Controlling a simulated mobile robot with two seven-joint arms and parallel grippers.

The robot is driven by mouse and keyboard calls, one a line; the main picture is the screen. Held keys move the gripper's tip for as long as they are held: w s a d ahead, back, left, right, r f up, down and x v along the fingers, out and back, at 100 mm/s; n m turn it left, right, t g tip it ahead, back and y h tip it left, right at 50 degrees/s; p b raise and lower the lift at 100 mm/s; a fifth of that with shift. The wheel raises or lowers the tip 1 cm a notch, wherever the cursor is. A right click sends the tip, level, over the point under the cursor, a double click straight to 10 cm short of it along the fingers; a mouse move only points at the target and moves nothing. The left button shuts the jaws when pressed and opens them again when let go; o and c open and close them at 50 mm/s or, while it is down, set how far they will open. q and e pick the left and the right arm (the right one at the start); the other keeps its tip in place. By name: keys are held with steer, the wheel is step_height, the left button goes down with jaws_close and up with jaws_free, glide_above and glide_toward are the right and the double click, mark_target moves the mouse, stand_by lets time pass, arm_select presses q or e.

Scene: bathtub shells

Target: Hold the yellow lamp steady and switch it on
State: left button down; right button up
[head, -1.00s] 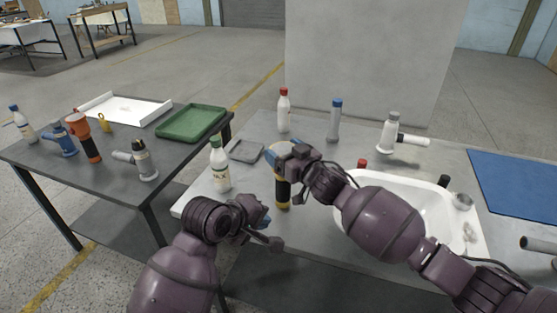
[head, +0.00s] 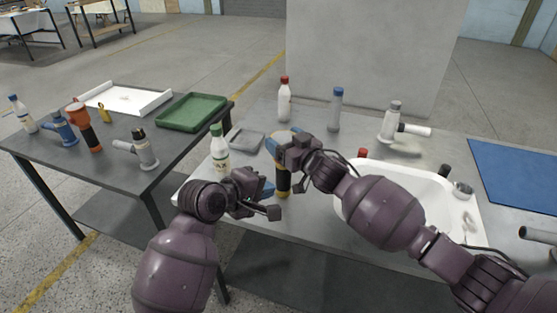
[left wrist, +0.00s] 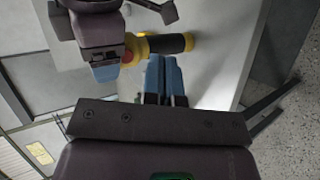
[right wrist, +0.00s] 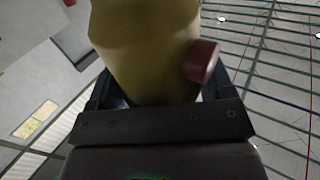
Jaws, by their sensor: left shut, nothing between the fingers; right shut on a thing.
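The yellow lamp (head: 284,185), with a dark handle, is upright at the front edge of the bathtub table. My right gripper (head: 281,142) is shut on its upper part and covers much of it. In the right wrist view the yellow lamp body (right wrist: 148,50) fills the space between the fingers, and a red button (right wrist: 201,62) sticks out of its side. My left gripper (head: 268,188) is shut and empty, close to the lamp's left side. In the left wrist view its blue fingertips (left wrist: 160,62) point at the lamp (left wrist: 168,43), near the red button (left wrist: 127,56); contact cannot be told.
A green-capped bottle (head: 219,150) and a grey dish (head: 246,139) stand left of the lamp. A white basin (head: 437,238) is to the right, partly behind my right arm. More bottles stand behind. A side table (head: 100,175) at left holds trays and other lamps.

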arm_select(q)
steer(key=w+d, duration=0.2)
steer(key=w, duration=0.4)
steer(key=shift+w, duration=0.2)
stand_by(2.0)
steer(key=shift+w+d, duration=0.1)
steer(key=shift+w, duration=0.2)
steer(key=shift+w+d+r, duration=0.15)
steer(key=shift+w+d, duration=0.05)
steer(key=shift+w, duration=0.5)
arm_select(e)
steer(key=shift+s+a, duration=0.25)
steer(key=shift+a, duration=0.05)
stand_by(1.1)
arm_select(q)
steer(key=shift+s, duration=0.15)
arm_select(e)
steer(key=shift+w+d+f, duration=0.1)
arm_select(q)
steer(key=shift+s+a+r, duration=0.15)
steer(key=shift+s+r, duration=0.05)
steer(key=shift+s, duration=0.75)
arm_select(e)
steer(key=shift+d, duration=0.1)
steer(key=shift+w+d, duration=0.1)
steer(key=shift+w, duration=0.05)
